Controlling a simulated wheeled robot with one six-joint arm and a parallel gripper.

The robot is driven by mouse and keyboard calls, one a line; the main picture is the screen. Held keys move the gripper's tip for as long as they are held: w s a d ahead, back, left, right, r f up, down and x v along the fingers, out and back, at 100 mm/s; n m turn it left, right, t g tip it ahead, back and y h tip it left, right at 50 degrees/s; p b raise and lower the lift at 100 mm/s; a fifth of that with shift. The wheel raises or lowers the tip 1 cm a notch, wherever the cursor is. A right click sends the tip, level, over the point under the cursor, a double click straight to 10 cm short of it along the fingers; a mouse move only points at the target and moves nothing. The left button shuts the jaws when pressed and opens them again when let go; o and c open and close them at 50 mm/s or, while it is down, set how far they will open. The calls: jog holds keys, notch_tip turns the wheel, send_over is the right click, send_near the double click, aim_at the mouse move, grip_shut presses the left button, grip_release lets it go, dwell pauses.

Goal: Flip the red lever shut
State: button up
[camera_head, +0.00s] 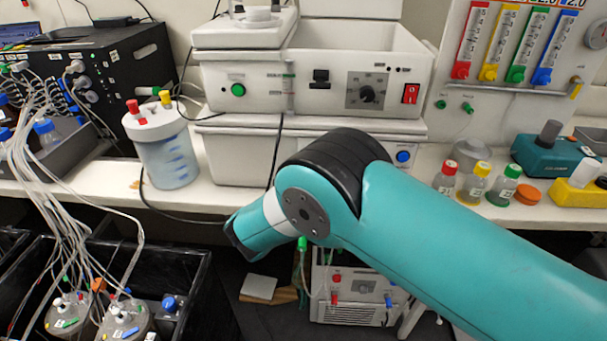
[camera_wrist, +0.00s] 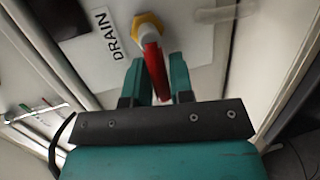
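The red lever (camera_wrist: 153,62) shows in the wrist view, running down from a yellow fitting (camera_wrist: 147,24) on a pale panel beside a label reading DRAIN (camera_wrist: 104,35). My gripper (camera_wrist: 157,72) has its two teal fingers on either side of the lever, with the lever between them. Whether the fingers press on it or stand slightly apart from it I cannot tell. The lower end of the lever is partly hidden by my gripper. In the head view my arm hides the lever and the gripper's fingers.
A white bench (camera_head: 110,196) carries white shaker units (camera_head: 305,65), a lidded vessel with tubing (camera_head: 167,150) and several capped bottles (camera_head: 473,182). A black bin (camera_head: 190,262) with tubed vessels stands lower left. A small white device (camera_head: 350,300) sits below the bench.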

jog(key=shift+s, duration=0.1)
jog(key=b+v, duration=0.4)
jog(key=v, duration=1.3)
jog(key=shift+b, duration=0.3)
jog(key=shift+s+r, duration=0.1)
jog(key=w+d+r+m+g+y, duration=0.1)
jog(key=d+r+m+g, duration=0.15)
jog(key=d+g, duration=0.35)
jog(key=w+d+r+m+g, duration=0.1)
jog(key=d+m+g, duration=0.25)
jog(key=d, duration=0.45)
jog(key=s+d+r+m+g+y, duration=0.1)
jog(key=s+d+r+g+y, duration=0.2)
jog(key=s, duration=0.7)
jog(key=s+d+r+m+g+y, duration=0.1)
jog(key=s+d+r+g+y, duration=0.2)
jog(key=s+r, duration=0.3)
jog(key=s+d+y, duration=0.1)
jog(key=s, duration=0.4)
jog(key=shift+s+d, duration=0.25)
jog(key=shift+d, duration=0.1)
jog(key=shift+r, duration=0.1)
